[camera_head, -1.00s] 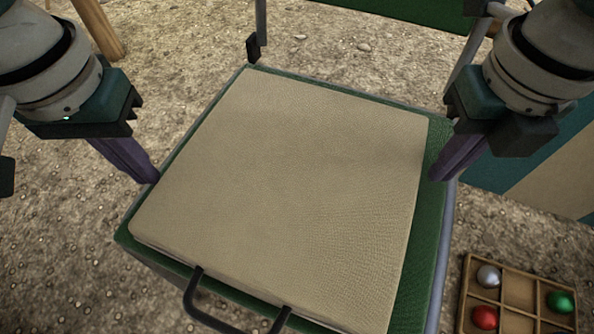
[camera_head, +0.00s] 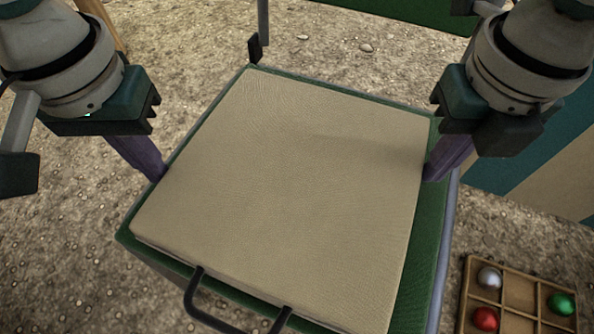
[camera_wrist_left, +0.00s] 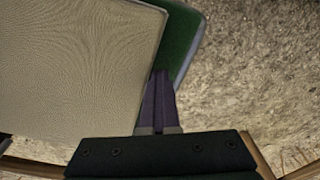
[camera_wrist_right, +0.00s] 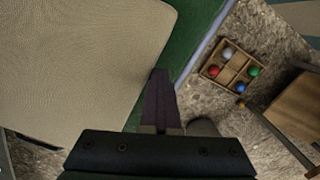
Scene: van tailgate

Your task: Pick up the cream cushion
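The cream cushion (camera_head: 290,190) is a flat square pad lying on the green chair seat (camera_head: 428,235). It also shows in the left wrist view (camera_wrist_left: 70,65) and the right wrist view (camera_wrist_right: 75,60). My left gripper (camera_head: 160,174) is at the cushion's left edge, its purple fingers together and empty. In the left wrist view its fingertips (camera_wrist_left: 162,76) are over the green strip close beside the cushion. My right gripper (camera_head: 430,174) is at the cushion's right edge, fingers together and empty; its fingertips (camera_wrist_right: 159,76) look right against the edge. I cannot tell whether either touches.
A black handle-like bar (camera_head: 205,318) stands at the seat's front edge. A wooden divided tray (camera_head: 508,325) with coloured balls lies on the gravel at lower right. A teal and tan striped surface (camera_head: 545,165) is at the right. Gravel surrounds the chair.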

